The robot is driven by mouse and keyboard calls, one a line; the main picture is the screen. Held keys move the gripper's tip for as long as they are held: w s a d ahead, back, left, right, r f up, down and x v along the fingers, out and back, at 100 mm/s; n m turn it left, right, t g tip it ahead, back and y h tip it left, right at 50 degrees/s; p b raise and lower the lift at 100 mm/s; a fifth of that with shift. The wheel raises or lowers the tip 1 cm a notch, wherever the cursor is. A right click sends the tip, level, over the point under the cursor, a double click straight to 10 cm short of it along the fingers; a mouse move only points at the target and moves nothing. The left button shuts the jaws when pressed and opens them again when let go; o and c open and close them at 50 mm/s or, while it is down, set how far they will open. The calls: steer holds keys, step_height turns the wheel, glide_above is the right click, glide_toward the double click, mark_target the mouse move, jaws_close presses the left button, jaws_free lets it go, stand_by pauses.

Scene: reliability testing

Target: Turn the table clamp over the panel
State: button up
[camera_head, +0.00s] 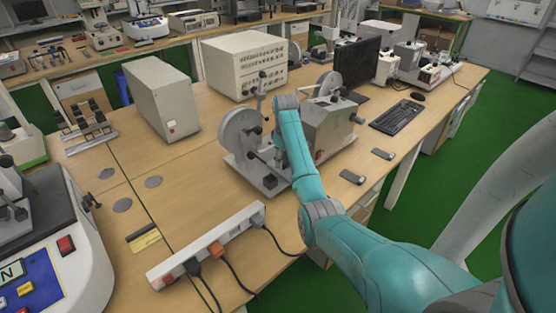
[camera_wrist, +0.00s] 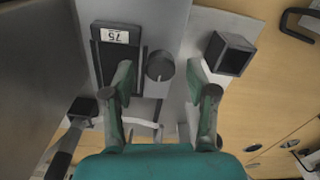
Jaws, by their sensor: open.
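In the wrist view my gripper (camera_wrist: 161,88) is open, with its two teal fingers apart. A round dark knob (camera_wrist: 160,65) shows between and just beyond the fingertips; I cannot tell whether either finger touches it. Left of it is a dark block (camera_wrist: 106,62) with an upside-down "75" label, on a pale grey plate (camera_wrist: 185,35). In the head view the grey machine (camera_head: 325,125) with discs and a base plate (camera_head: 232,165) stands on the bench, and my arm reaches to it, hiding part. I cannot tell for certain which part is the table clamp or the panel.
A black square tube (camera_wrist: 230,52) stands right of the fingers in the wrist view, and a dark handle (camera_wrist: 68,140) is at lower left. In the head view a power strip (camera_head: 215,240) lies in front; a monitor (camera_head: 357,62) and keyboard (camera_head: 397,117) are to the right.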

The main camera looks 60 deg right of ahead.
steer(key=shift+f, duration=0.4)
steer(key=shift+c, duration=0.3)
jaws_close()
